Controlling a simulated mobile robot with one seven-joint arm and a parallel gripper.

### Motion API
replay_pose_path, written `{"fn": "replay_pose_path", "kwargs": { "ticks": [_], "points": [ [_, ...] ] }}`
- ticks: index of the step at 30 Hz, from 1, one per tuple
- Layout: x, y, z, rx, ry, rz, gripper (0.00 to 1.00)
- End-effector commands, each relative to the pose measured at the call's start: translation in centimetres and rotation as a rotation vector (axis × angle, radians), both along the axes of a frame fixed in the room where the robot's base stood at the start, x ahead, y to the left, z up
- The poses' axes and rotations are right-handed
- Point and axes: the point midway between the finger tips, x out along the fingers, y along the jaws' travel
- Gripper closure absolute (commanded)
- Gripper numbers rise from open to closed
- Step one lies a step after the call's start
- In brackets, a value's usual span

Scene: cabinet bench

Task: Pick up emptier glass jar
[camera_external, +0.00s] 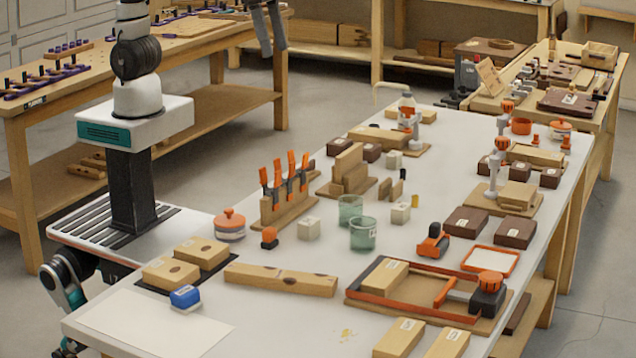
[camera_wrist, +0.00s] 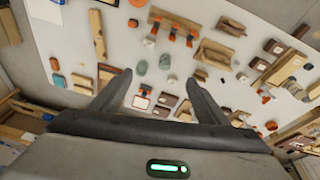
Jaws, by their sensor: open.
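Two greenish glass jars stand side by side near the middle of the white bench, the rear-left jar (camera_external: 350,208) and the front-right jar (camera_external: 363,234). They also show small in the wrist view, one jar (camera_wrist: 142,67) beside the other jar (camera_wrist: 165,62). I cannot tell how full each is. My gripper (camera_wrist: 158,78) is open and empty, its two dark fingers spread high above the bench. In the external view its fingers (camera_external: 266,33) hang at the top edge, far from the jars.
A wooden rack with orange-handled tools (camera_external: 287,190) stands left of the jars. A small pale block (camera_external: 400,213) is close on their right and another pale block (camera_external: 309,228) on their left. An orange-black tool (camera_external: 433,241) lies further right. A long wooden bar (camera_external: 280,280) lies in front.

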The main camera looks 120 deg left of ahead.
Motion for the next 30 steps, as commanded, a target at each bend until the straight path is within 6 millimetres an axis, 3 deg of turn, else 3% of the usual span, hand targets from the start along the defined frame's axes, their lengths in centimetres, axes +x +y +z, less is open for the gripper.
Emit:
{"fn": "replay_pose_path", "kwargs": {
  "ticks": [1, 6, 12, 15, 18, 23, 30],
  "points": [
    [2.5, 0.6, -2.9, -0.005, 0.036, 0.024, 0.31],
    [9.7, 2.5, -10.0, -0.016, 0.134, 0.098, 0.31],
    [15.5, 4.3, -18.6, -0.018, 0.226, 0.166, 0.31],
    [16.9, 4.8, -21.3, -0.017, 0.252, 0.185, 0.31],
    [17.6, 5.1, -22.7, -0.016, 0.264, 0.193, 0.31],
    [17.7, 5.1, -24.8, -0.015, 0.272, 0.196, 0.31],
    [17.7, 5.1, -30.1, -0.015, 0.273, 0.195, 0.31]
  ]
}}
